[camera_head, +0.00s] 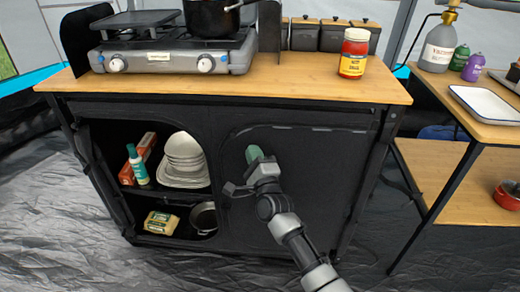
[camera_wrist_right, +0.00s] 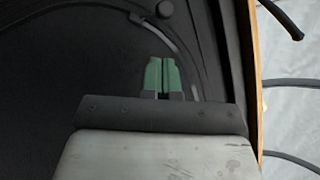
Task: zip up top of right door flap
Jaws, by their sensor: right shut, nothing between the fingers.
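The right door flap (camera_head: 325,185) is a black fabric panel that covers the right half of the cabinet front. A thin light zipper line (camera_head: 310,127) runs along its top edge and curves at the upper left corner. In the right wrist view the zipper line (camera_wrist_right: 168,45) curves past the fingertips, with a dark round piece (camera_wrist_right: 165,9) beyond them. My right gripper (camera_head: 254,153), with green fingertips, is at the flap's upper left, just below the zipper line. Its fingertips (camera_wrist_right: 162,75) are shut together with nothing between them. I cannot tell whether they touch the fabric. My left gripper is out of view.
The left compartment is open, with bowls and plates (camera_head: 184,160), a bottle (camera_head: 137,165) and a pot (camera_head: 204,218). A stove (camera_head: 175,50) and a red jar (camera_head: 354,53) stand on the wooden top (camera_head: 290,82). A side table (camera_head: 480,130) is at right.

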